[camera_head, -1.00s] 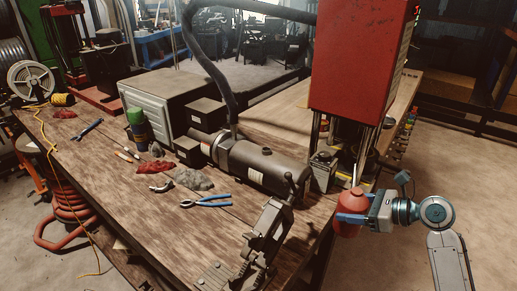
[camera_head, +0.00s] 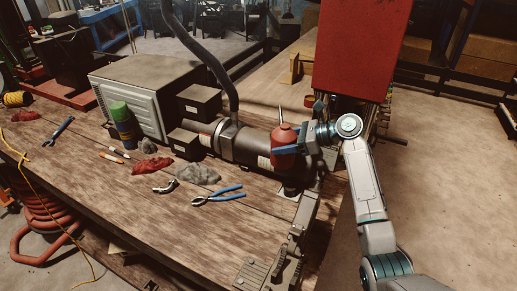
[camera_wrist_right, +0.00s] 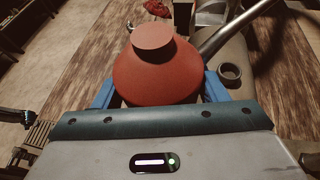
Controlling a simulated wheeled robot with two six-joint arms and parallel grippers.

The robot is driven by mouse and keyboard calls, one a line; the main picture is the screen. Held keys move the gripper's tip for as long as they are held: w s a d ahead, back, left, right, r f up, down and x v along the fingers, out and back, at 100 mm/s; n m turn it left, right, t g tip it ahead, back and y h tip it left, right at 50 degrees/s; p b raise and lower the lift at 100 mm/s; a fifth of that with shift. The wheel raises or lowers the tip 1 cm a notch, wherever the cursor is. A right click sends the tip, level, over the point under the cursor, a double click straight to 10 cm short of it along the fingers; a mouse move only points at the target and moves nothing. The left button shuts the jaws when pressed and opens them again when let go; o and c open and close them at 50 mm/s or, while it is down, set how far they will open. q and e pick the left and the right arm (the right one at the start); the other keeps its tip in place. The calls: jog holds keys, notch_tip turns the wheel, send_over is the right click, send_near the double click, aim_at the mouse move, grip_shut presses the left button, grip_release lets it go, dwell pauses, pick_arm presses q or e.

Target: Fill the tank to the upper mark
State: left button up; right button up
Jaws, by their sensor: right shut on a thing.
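A red can (camera_head: 284,133) with a thin spout is held in my right gripper (camera_head: 286,149). In the right wrist view the can (camera_wrist_right: 158,72) sits between the blue fingers, its round cap toward the camera. The can looks upright, over or in front of the right end of the dark cylindrical tank (camera_head: 250,146). A round filler opening (camera_wrist_right: 230,74) shows to the right of the can in the wrist view, apart from it. A pale label is on the tank's side; I cannot make out a level mark. My left gripper is out of view.
A foot-pedal linkage (camera_head: 277,262) stands at the bench's front right. The red press (camera_head: 358,50) rises behind my right arm. Blue-handled pliers (camera_head: 218,195), rags (camera_head: 152,166) and a green-capped bottle (camera_head: 122,122) lie or stand left of the tank.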

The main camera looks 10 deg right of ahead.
jog(key=shift+a+f, duration=0.25)
jog(key=shift+f, duration=0.45)
jog(key=shift+s+a+f, duration=0.2)
jog(key=shift+a+f, duration=0.15)
jog(key=shift+a, duration=0.15)
jog(key=shift+w+r+m+g+p, duration=0.1)
jog(key=shift+m+g+p, duration=0.2)
jog(key=shift+m+p, duration=0.2)
jog(key=shift+m+g, duration=0.3)
jog(key=shift+s+d+r+m+g+p, duration=0.15)
jog(key=shift+s+m+g+p, duration=0.1)
jog(key=shift+m+g+p, duration=0.15)
jog(key=shift+s+r+m+g, duration=0.1)
jog(key=shift+s+m+g, duration=0.2)
jog(key=shift+m, duration=0.1)
jog(key=r+p, duration=0.1)
jog(key=p, duration=0.3)
jog(key=shift+m+g, duration=0.3)
jog(key=shift+r+m+g+p, duration=0.15)
jog(key=shift+m+g+p, duration=0.2)
jog(key=shift+p, duration=0.25)
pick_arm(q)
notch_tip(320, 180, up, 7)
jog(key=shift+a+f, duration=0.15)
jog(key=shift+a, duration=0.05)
pick_arm(e)
jog(key=shift+r+m+g, duration=0.1)
jog(key=shift+m+g, duration=0.25)
